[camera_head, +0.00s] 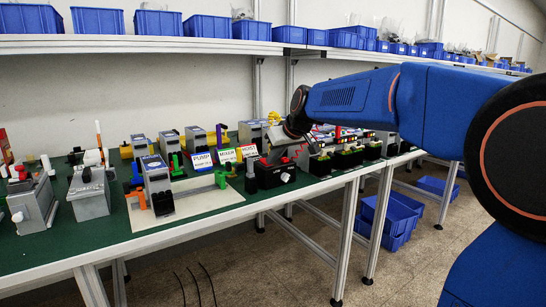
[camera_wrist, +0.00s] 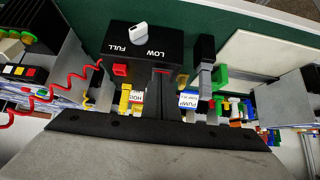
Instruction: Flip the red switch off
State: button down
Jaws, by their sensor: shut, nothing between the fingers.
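A black box (camera_head: 270,177) stands near the front edge of the green table. In the wrist view, the black box (camera_wrist: 125,42) carries a white knob (camera_wrist: 138,33) between the words FULL and LOW. A small red part (camera_wrist: 120,70) shows at its edge nearest my gripper; I take it for the red switch, but its position cannot be read. My gripper (camera_head: 278,155) is shut and empty, tilted down just above and behind the black box. Whether it touches the switch is hidden.
Signs reading PUMP (camera_head: 201,161), MIXER and HOIST stand left of my gripper. A grey unit (camera_head: 157,186) stands on a pale board further left. A red coiled wire (camera_wrist: 70,80) hangs close to the box. Blue bins (camera_head: 185,27) line the shelf above.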

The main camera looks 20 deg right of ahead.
jog(key=shift+r, duration=0.15)
jog(key=shift+r, duration=0.65)
jog(key=shift+r, duration=0.15)
jog(key=shift+s+r, duration=0.1)
jog(key=shift+r, duration=0.25)
jog(key=v, duration=1.2)
jog(key=shift+s, duration=0.25)
jog(key=shift+d, duration=0.1)
